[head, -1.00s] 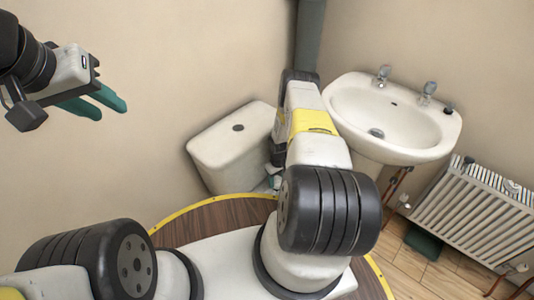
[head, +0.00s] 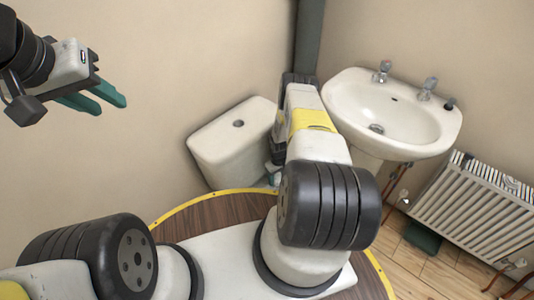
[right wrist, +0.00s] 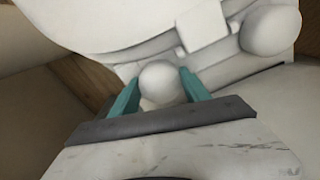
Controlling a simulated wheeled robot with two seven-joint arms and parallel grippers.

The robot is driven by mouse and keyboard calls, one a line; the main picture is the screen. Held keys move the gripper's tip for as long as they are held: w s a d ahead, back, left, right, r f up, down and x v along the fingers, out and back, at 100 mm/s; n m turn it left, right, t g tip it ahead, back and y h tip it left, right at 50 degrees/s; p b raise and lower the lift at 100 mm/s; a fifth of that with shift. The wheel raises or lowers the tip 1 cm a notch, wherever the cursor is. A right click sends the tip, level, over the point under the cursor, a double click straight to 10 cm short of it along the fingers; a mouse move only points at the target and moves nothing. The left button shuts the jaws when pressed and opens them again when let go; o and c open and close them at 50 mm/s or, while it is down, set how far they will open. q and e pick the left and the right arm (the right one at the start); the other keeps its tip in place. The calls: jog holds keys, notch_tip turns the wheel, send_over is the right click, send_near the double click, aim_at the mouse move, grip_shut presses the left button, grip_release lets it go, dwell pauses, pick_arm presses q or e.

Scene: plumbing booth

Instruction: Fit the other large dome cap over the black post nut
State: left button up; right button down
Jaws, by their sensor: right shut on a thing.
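A white large dome cap (right wrist: 160,80) is between the teal fingers of my right gripper (right wrist: 159,88), which is shut on it, in the right wrist view. The cap is in front of the white foot of the toilet (right wrist: 120,25); whether it touches anything there cannot be told. Another white rounded dome (right wrist: 271,30) sits on the foot to the right. The black post nut is not visible. In the head view my right gripper is mostly hidden behind my own arm, low beside the toilet. My left gripper (head: 112,104) is raised at upper left, open and empty.
The toilet cistern (head: 235,142) stands against the wall, left of my right arm. A washbasin (head: 392,115) is to the right, with a white radiator (head: 475,205) beyond it. A dark pipe (head: 308,40) runs down the corner. Wooden floor shows below the basin.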

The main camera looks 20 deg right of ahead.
jog(key=shift+s+f, duration=0.25)
jog(key=shift+f, duration=0.05)
jog(key=shift+c, duration=2.2)
grip_release()
jog(key=shift+w, duration=0.1)
jog(key=shift+w+r, duration=0.1)
jog(key=shift+r, duration=0.5)
notch_tip(320, 180, up, 7)
jog(key=shift+f, duration=0.15)
